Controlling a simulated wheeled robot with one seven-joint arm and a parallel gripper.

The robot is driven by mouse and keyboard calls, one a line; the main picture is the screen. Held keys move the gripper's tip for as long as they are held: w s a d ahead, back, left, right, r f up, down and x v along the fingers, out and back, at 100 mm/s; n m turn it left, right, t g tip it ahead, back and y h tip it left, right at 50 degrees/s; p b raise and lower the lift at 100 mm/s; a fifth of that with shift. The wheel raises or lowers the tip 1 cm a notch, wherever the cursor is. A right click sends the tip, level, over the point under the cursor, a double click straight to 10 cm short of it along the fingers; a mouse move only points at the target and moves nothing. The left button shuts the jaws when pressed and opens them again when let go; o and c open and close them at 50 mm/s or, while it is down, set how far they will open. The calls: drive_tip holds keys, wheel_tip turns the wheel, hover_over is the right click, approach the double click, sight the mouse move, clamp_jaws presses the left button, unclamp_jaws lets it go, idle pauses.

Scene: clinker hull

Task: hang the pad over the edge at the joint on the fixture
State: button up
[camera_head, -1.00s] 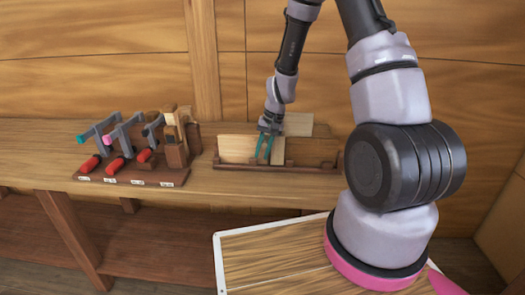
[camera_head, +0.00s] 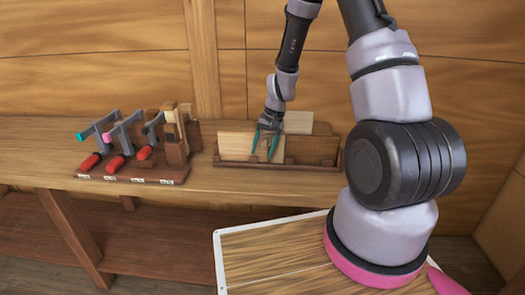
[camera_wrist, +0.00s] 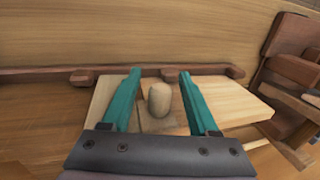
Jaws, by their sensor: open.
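The fixture (camera_head: 310,167) is a dark wooden rail on the bench holding upright boards, among them a pale board (camera_head: 237,146). My gripper (camera_head: 265,155) is over the boards' top edge, with its teal fingers apart. In the wrist view my gripper (camera_wrist: 157,75) has the pad's rounded light knob (camera_wrist: 159,99) between its fingers, with gaps on both sides. The pad's tan body (camera_wrist: 155,122) shows below the knob, at the boards' edge between pale surfaces. Whether it hangs fully over the edge, and the exact joint line, I cannot tell; my fingers partly hide it.
Left of the fixture stands a rack (camera_head: 130,173) with several red-handled clamps and wooden blocks. A pale board (camera_head: 298,122) rises behind the fixture. A white-edged wooden top (camera_head: 270,255) lies in front. The wooden wall is close behind the bench.

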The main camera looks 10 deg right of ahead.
drive_tip(key=v, duration=1)
drive_tip(key=shift+r, duration=0.2)
drive_tip(key=s+r+t, duration=0.1)
drive_tip(key=s+r, duration=0.2)
drive_tip(key=r, duration=0.3)
drive_tip(key=s+d+r+t, duration=0.1)
drive_tip(key=s+r, duration=0.1)
drive_tip(key=r, duration=0.4)
drive_tip(key=s+r+t, duration=0.1)
drive_tip(key=s+r, duration=0.2)
drive_tip(key=r, duration=0.3)
drive_tip(key=s+d+r+t, duration=0.2)
drive_tip(key=s+r+t, duration=0.1)
drive_tip(key=s+r, duration=0.6)
drive_tip(key=s, duration=0.4)
drive_tip(key=shift+s+m+h, duration=0.3)
drive_tip(key=shift+s+h, duration=0.05)
drive_tip(key=shift+h, duration=0.05)
